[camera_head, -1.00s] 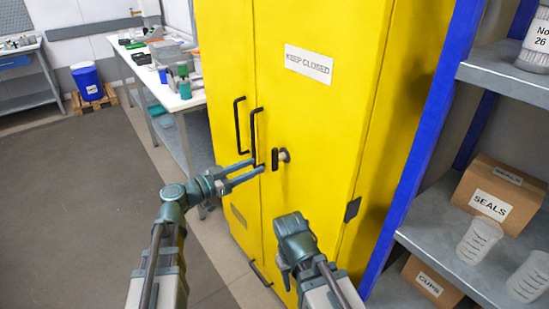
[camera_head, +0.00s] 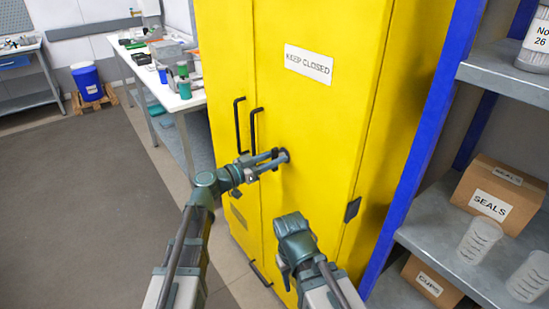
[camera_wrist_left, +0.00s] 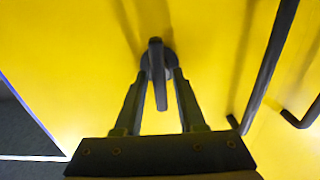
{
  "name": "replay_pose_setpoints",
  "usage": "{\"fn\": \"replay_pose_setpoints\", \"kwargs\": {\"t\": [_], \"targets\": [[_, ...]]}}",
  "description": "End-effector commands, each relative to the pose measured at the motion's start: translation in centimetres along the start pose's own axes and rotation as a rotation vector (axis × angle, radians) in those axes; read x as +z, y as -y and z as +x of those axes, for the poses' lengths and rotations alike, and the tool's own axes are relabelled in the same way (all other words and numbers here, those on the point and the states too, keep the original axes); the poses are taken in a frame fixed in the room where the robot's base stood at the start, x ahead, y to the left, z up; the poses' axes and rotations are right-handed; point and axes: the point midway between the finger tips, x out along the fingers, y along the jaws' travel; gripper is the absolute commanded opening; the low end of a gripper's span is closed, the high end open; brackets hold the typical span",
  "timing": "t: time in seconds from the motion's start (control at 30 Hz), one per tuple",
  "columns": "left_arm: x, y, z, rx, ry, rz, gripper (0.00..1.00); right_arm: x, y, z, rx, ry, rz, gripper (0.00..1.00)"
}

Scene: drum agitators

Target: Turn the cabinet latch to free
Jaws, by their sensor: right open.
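The cabinet latch (camera_head: 275,152) is a small dark lever on a round knob, on the front of the yellow cabinet (camera_head: 330,120). In the left wrist view the latch (camera_wrist_left: 157,80) stands roughly upright in that picture. My left gripper (camera_head: 279,158) is at the latch, with one finger on each side of the lever. The fingers look open, with a gap visible beside the lever; contact is hard to tell. My right gripper (camera_head: 285,279) is low in front of the cabinet, open and empty, its fingers partly hidden by its own body.
Two black door handles (camera_head: 252,132) are left of the latch; one also shows in the wrist view (camera_wrist_left: 268,70). A grey shelf (camera_head: 440,240) with blue uprights and boxes stands at the right. A workbench (camera_head: 180,98) stands at the back left.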

Motion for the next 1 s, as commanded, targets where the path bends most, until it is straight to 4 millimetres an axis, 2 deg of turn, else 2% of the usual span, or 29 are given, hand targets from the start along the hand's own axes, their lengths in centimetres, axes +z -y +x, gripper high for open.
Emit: {"fn": "replay_pose_setpoints", "kwargs": {"t": [0.03,0.2,0.67,1.0], "targets": [[0.00,0.00,-0.01,0.000,0.000,0.000,0.28,0.00,0.00,0.00,0.000,0.000,0.000,0.50],[0.00,0.00,-0.02,0.000,0.000,0.000,0.00,0.00,0.00,0.00,0.000,0.000,0.000,0.50],[0.01,0.04,-0.02,0.000,0.000,-0.033,0.00,0.00,0.00,0.01,0.000,0.000,0.000,0.50],[0.05,0.24,-0.02,0.000,0.000,-0.266,0.00,0.00,0.00,0.06,0.000,0.000,0.000,0.50]]}}
